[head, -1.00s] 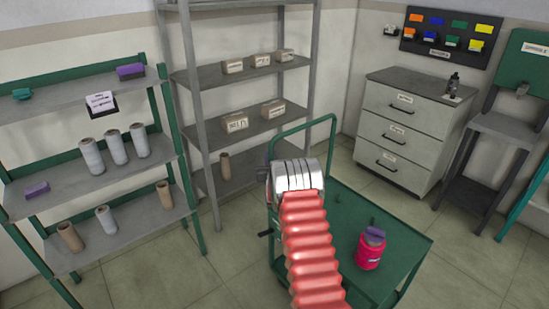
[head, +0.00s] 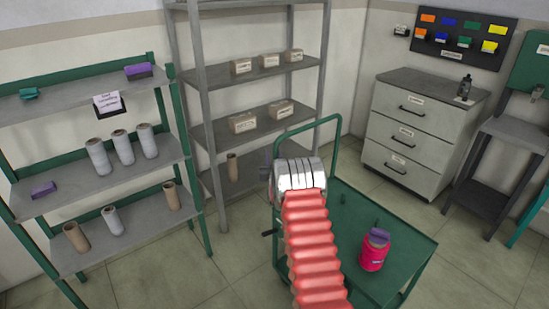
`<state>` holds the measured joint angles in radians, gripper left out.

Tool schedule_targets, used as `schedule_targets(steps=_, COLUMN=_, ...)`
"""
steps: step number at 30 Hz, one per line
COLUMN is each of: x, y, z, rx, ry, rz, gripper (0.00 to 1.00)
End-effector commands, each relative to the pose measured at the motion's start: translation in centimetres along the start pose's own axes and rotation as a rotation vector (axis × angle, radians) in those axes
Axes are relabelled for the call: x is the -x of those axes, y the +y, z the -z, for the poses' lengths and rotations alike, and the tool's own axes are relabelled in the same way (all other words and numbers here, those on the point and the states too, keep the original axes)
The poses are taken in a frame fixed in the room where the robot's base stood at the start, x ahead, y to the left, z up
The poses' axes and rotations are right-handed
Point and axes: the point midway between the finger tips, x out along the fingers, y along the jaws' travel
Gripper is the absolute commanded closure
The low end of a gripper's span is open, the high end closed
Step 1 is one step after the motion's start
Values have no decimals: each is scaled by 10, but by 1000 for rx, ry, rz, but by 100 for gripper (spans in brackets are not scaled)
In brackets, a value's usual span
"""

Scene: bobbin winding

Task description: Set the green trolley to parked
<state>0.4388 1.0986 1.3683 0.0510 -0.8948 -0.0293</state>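The green trolley (head: 405,236) stands on the floor at the lower middle, partly behind my red, ribbed arm. Its green tube handle (head: 328,118) rises at the far end. A small dark lever (head: 270,233) sticks out on its left side. A pink spool (head: 374,256) with a purple top stands on the trolley deck, with a short dark peg near it. My arm's silver end (head: 300,174) is in front of the trolley's handle end. The fingers are hidden behind it, and I cannot tell whether they touch the trolley.
A green-framed shelf (head: 75,193) with bobbins and tubes stands at left. A grey shelf (head: 250,72) with boxes is behind the trolley. A drawer cabinet (head: 408,138) and a grey stand (head: 492,165) are at right. Tiled floor (head: 185,272) is clear left of the trolley.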

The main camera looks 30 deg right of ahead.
Motion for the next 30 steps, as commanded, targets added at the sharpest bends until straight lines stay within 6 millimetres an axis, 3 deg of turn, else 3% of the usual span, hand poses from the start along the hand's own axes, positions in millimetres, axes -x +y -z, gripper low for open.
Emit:
schedule_targets(steps=16, x=8, y=6, z=1, rx=0, ry=2, rz=-7, gripper=63)
schedule_targets(steps=30, x=59, y=6, z=0, rx=0, ry=-1, rz=-7, gripper=63)
